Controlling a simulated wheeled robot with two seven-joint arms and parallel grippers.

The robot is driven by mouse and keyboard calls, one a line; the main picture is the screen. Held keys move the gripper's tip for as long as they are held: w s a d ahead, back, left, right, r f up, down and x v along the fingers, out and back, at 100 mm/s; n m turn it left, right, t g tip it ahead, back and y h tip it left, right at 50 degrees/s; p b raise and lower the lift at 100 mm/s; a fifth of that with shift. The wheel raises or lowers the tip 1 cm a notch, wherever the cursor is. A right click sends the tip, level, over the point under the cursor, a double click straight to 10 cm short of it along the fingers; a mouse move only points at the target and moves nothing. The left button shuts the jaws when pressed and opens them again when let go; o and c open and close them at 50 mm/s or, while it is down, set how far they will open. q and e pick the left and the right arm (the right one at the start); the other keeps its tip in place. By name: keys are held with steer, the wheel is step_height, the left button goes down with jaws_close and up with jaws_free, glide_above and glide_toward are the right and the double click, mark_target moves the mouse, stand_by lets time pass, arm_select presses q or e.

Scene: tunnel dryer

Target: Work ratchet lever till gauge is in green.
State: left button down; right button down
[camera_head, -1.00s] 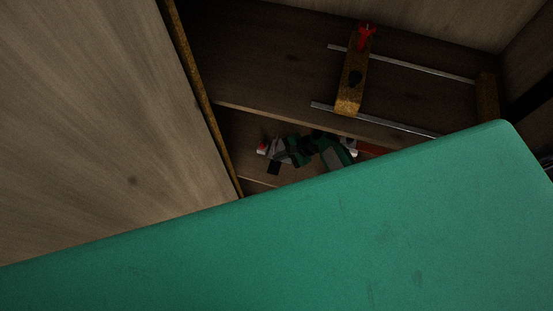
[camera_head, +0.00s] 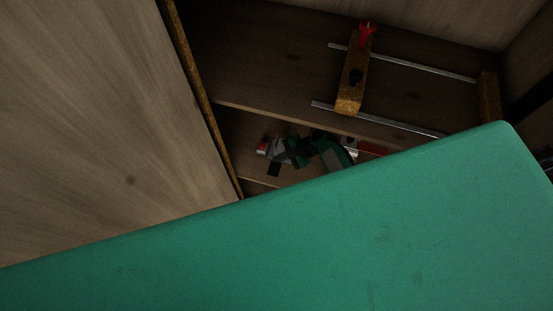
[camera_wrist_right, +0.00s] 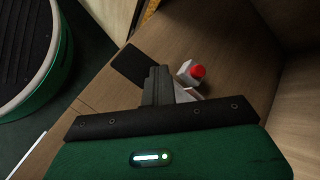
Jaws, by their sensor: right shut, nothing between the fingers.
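A small pale piece with a red end (camera_head: 262,147) sits low in the dark wooden recess. In the right wrist view the red end (camera_wrist_right: 198,72) is just right of the fingertips. I cannot tell whether this is the ratchet lever, or whether the fingers touch it. My right gripper (camera_head: 271,152) is beside it, shut and empty; its dark fingers (camera_wrist_right: 159,78) show together in the wrist view. No gauge can be made out in either view. My left gripper is not in view.
An ochre bar (camera_head: 352,80) with a red fitting (camera_head: 367,35) spans two metal rails (camera_head: 400,63) above the recess. A black flat plate (camera_wrist_right: 132,62) lies near the fingers. A pale wooden panel (camera_head: 90,110) closes off the left. My green body hides the lower picture.

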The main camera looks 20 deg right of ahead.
steer(key=shift+s+f+b, duration=0.2)
steer(key=shift+f+b, duration=0.15)
steer(key=shift+f, duration=0.3)
steer(key=shift+s+f+b, duration=0.2)
steer(key=shift+f+b, duration=0.1)
steer(key=shift+f, duration=0.3)
stand_by(0.4)
steer(key=shift+a+r+p, duration=0.15)
steer(key=shift+r+p, duration=0.6)
steer(key=shift+p, duration=0.05)
step_height(320, 180, up, 2)
steer(key=shift+w+r+p, duration=0.1)
steer(key=shift+p, duration=1)
steer(key=shift+r+p, duration=0.45)
steer(key=shift+r, duration=0.05)
steer(key=shift+w, duration=0.15)
